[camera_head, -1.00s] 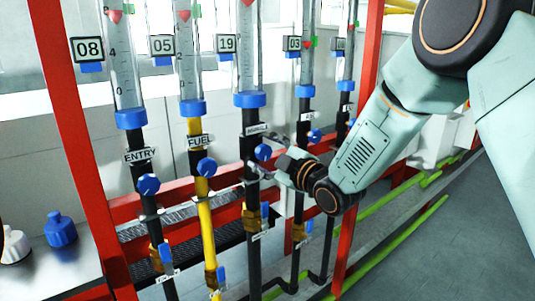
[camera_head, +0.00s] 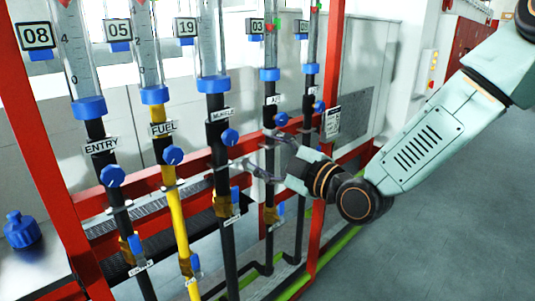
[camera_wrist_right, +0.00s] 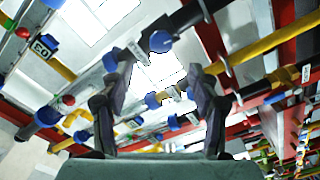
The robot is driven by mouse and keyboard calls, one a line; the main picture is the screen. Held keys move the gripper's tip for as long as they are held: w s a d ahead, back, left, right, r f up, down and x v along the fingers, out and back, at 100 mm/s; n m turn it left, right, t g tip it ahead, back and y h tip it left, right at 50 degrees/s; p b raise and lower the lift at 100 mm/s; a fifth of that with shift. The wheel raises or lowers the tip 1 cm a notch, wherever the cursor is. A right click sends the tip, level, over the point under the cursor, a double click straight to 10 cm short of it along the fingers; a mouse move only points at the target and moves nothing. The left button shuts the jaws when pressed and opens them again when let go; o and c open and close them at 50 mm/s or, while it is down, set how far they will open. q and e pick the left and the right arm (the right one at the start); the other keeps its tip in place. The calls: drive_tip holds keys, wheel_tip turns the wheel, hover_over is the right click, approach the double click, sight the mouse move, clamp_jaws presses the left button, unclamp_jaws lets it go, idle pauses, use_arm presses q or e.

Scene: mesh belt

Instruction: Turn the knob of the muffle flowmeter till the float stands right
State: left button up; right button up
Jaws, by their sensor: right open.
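The muffle flowmeter is the middle of the row, with a clear tube (camera_head: 209,45), a blue collar, a black pipe and a MUFFLE label (camera_head: 222,114). Its round blue knob (camera_head: 229,137) sits just below the label. The float is above the top edge of the head view, so its height does not show. My right gripper (camera_head: 254,153) is open and empty, to the right of the knob and apart from it in the picture. In the right wrist view the fingers (camera_wrist_right: 162,68) are spread, with a blue knob (camera_wrist_right: 160,42) beyond the tips. My left gripper is not in view.
ENTRY (camera_head: 101,145) and FUEL (camera_head: 162,129) flowmeters stand left of it, two more to the right with close knobs (camera_head: 281,119). Red frame posts (camera_head: 326,100) and lower blue valves flank the pipes. A blue bottle (camera_head: 22,230) stands lower left. Floor at right is clear.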

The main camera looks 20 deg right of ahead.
sight(233, 139)
drive_tip(key=shift+s+d, duration=0.1)
drive_tip(key=shift+s, duration=0.05)
drive_tip(key=w+a+m+b, duration=0.1)
drive_tip(key=w+m, duration=0.2)
drive_tip(key=w+a+m+b, duration=0.1)
drive_tip(key=w+m+b, duration=0.1)
drive_tip(key=w+m, duration=0.2)
drive_tip(key=w+a+m+b, duration=0.2)
drive_tip(key=w+m, duration=0.1)
drive_tip(key=w, duration=0.1)
drive_tip(key=shift+w+a+f+m, duration=0.1)
drive_tip(key=shift+w+f+m, duration=0.1)
drive_tip(key=shift+m, duration=0.1)
idle(0.8)
